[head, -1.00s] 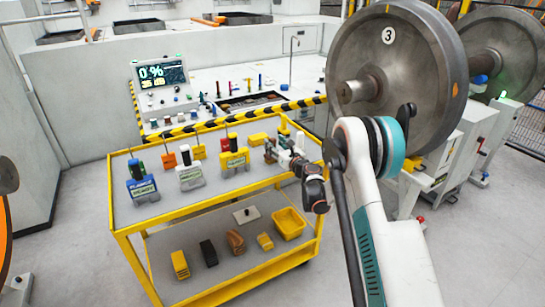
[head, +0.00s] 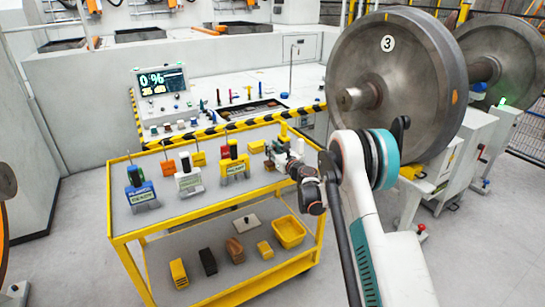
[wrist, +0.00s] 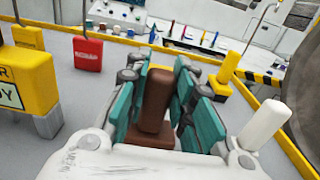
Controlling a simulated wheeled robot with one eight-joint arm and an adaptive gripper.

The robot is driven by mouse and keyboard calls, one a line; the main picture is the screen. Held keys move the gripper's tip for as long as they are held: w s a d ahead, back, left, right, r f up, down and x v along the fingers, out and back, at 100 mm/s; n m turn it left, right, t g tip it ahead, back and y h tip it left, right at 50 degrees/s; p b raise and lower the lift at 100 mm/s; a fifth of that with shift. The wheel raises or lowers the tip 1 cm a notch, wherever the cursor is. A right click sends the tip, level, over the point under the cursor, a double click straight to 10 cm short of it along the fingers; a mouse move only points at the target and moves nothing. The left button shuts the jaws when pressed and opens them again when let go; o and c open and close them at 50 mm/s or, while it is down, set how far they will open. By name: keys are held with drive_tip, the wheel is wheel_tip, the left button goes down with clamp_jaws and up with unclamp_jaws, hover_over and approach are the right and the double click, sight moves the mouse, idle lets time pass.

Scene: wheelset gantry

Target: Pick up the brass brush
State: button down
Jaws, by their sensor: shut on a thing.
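My gripper (head: 270,150) is over the far right part of the yellow cart's top, and its teal-padded jaws (wrist: 165,110) show in the wrist view. The jaws are shut on a brown upright handle (wrist: 154,100), which I take to be the brass brush. A thin yellow edge shows at its top.
The yellow-railed cart (head: 167,213) carries blue, white and yellow tool holders (head: 235,168) on the left. A yellow post (wrist: 226,75) and a white post (wrist: 263,124) stand right of the jaws. A large wheelset (head: 395,90) is at right. The lower shelf holds several blocks and a yellow bin (head: 289,232).

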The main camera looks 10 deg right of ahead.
drive_tip(key=shift+r, duration=0.15)
wheel_tip(320, 180, up, 20)
drive_tip(key=p, duration=0.6)
